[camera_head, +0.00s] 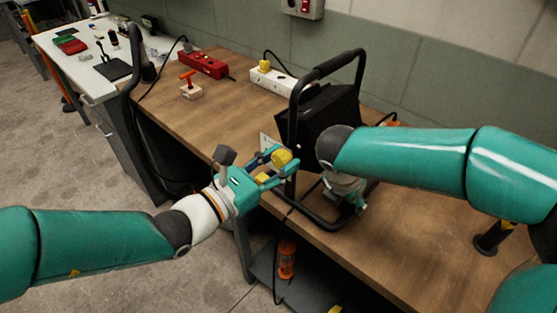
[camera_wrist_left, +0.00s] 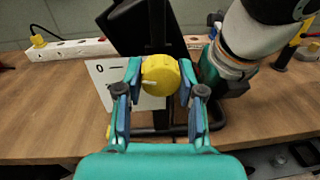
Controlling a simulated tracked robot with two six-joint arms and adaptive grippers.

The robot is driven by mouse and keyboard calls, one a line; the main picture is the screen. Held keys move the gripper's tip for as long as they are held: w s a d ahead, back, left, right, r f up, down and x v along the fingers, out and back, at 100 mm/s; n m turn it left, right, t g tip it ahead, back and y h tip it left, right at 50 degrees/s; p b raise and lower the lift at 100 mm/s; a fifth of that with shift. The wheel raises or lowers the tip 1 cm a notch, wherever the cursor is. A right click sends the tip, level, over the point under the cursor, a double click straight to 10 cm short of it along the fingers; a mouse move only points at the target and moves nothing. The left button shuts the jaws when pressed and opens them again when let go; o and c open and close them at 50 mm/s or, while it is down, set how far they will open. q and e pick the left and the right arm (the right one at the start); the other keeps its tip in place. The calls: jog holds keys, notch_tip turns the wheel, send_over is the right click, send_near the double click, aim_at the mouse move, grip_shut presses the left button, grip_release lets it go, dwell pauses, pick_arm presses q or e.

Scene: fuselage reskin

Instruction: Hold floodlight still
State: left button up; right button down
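The floodlight (camera_head: 328,122) stands on the wooden workbench (camera_head: 228,105), a black panel in a black tube frame. Its dark back also shows in the left wrist view (camera_wrist_left: 135,27). A round yellow knob (camera_wrist_left: 160,75) is on its near side. My left gripper (camera_wrist_left: 161,78) has one finger on each side of the knob, with no clear gap, and also shows in the head view (camera_head: 279,163). My right gripper (camera_head: 350,197) is low beside the floodlight's frame. My right arm hides most of it, so its fingers and any contact are unclear.
A white power strip (camera_head: 272,79) with a yellow plug lies behind the floodlight. A red device (camera_head: 203,64) and an orange-handled tool (camera_head: 189,86) lie farther left. A white card (camera_wrist_left: 101,75) is beside the floodlight. An orange bottle (camera_head: 286,258) stands under the bench. A dark cable hangs over the front edge.

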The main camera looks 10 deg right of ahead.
pick_arm(q)
jog(key=c, duration=0.3)
jog(key=shift+m, duration=1.5)
jog(key=o, duration=1.2)
jog(key=shift+c, duration=0.2)
jog(key=shift+a, duration=0.1)
jog(key=v, duration=1.2)
